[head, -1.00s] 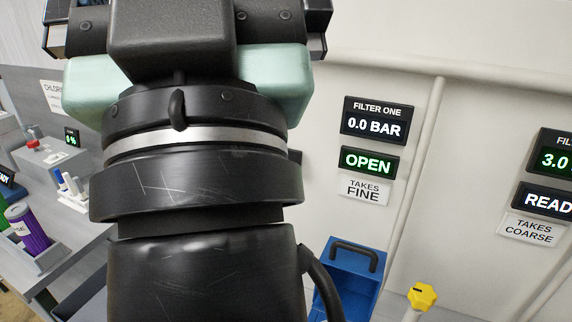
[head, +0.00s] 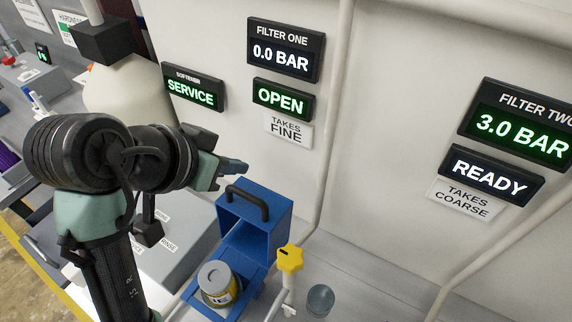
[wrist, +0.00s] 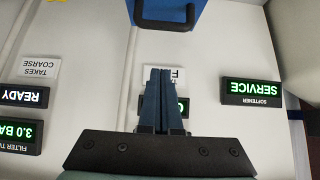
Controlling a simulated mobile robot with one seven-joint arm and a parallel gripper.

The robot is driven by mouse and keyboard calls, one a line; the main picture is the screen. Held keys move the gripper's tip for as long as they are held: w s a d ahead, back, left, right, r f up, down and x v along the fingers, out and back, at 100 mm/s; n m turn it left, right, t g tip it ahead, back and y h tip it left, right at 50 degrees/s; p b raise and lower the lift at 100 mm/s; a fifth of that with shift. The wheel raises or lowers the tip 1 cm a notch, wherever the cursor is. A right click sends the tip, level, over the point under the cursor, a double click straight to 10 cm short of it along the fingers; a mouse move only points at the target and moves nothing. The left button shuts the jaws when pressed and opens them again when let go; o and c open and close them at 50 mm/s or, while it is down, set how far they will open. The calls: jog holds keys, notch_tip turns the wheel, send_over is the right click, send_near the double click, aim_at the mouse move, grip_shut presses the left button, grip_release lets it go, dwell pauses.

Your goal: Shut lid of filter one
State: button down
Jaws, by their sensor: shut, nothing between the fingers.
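Filter one's blue lid (head: 272,215) stands raised at the back of its blue housing (head: 247,292), with a black handle (head: 247,200) on it. A grey-topped canister (head: 217,280) with a yellow label sits in the open housing. The filter one status sign (head: 283,98) reads OPEN, and its gauge (head: 285,50) reads 0.0 BAR. My gripper (head: 240,167) is shut and empty, just above and left of the lid, apart from it. In the wrist view my shut fingers (wrist: 161,72) point towards the blue lid (wrist: 200,5) at the top edge, where its handle (wrist: 166,22) shows.
A yellow valve knob (head: 290,258) stands right of the housing, with a small grey round part (head: 320,298) beside it. The white wall (head: 400,90) with pipes is close behind. Filter two's READY sign (head: 490,174) is at right. A grey box (head: 170,250) stands left.

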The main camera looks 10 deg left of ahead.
aim_at(245, 192)
jog(key=p+x, duration=0.3)
jog(key=x, duration=0.7)
jog(key=shift+s+a+f, duration=0.1)
jog(key=shift+s+a, duration=0.05)
jog(key=s, duration=0.1)
jog(key=s+a+p, duration=0.1)
jog(key=s, duration=0.1)
jog(key=shift+s+a, duration=0.15)
jog(key=shift+a, duration=0.1)
jog(key=shift+s+p, duration=0.3)
jog(key=shift+a+f+b, duration=0.15)
jog(key=shift+b, duration=0.25)
